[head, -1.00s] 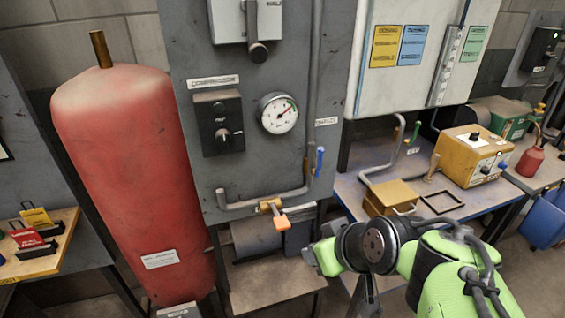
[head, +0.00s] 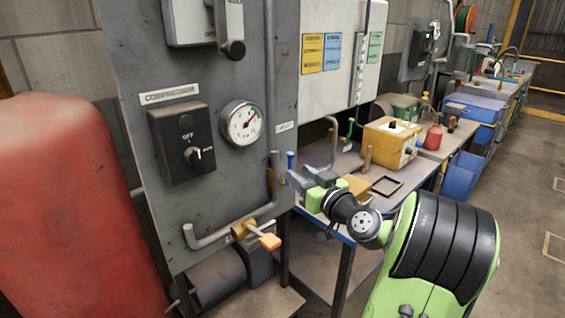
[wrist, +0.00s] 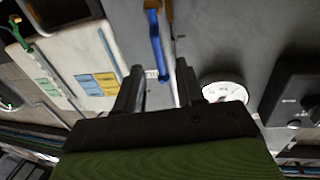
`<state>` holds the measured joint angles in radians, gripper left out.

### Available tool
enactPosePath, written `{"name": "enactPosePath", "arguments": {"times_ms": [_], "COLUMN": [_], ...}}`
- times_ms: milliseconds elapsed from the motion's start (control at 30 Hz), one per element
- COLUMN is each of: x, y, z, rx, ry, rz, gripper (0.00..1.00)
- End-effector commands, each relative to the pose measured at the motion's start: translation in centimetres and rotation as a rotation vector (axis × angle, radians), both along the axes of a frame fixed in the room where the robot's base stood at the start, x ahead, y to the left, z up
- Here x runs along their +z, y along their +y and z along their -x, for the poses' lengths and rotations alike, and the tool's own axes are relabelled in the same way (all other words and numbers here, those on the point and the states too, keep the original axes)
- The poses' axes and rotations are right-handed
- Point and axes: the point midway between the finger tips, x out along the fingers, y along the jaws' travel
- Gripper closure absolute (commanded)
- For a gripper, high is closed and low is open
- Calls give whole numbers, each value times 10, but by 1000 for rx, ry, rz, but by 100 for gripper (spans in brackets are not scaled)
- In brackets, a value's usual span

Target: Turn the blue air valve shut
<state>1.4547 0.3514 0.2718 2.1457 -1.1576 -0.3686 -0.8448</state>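The blue air valve handle (head: 291,160) points up beside the vertical grey pipe at the right edge of the compressor panel. In the wrist view the blue handle (wrist: 157,45) is a long lever on a brass body, with its free end at the gap between my fingertips. My gripper (head: 297,180) is close in front of the handle, just below its top. In the wrist view my gripper (wrist: 160,78) is open, with one finger on each side of the lever's end. I cannot tell whether either finger touches it.
A pressure gauge (head: 241,123) and black switch box (head: 182,142) are on the panel. A bench (head: 340,214) with a yellow box (head: 391,142) stands right. A red tank (head: 70,200) is left.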

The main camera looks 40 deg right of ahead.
Motion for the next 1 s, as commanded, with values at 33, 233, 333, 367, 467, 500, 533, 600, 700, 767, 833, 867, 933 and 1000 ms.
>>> {"name": "enactPosePath", "arguments": {"times_ms": [33,233,333,367,467,500,533,600,700,767,833,867,933,1000], "x": [2,1,1,0,0,0,0,0,0,0,0,0,0,0], "y": [-1,-8,-11,-12,-13,-13,-13,-13,-13,-13,-13,-13,-13,-13], "z": [-13,-57,-70,-72,-76,-77,-77,-76,-76,-76,-76,-76,-76,-76], "rx": [7,4,3,2,0,0,-1,-1,0,0,0,0,0,0], "ry": [-1,0,0,1,1,1,1,1,2,2,2,2,2,2], "rz": [0,-1,-1,-1,-1,-1,-1,-1,-1,-1,-1,-1,-1,-1], "gripper": [62,62,62,62,62,62,62,62,68,77,88,93,100,100]}}
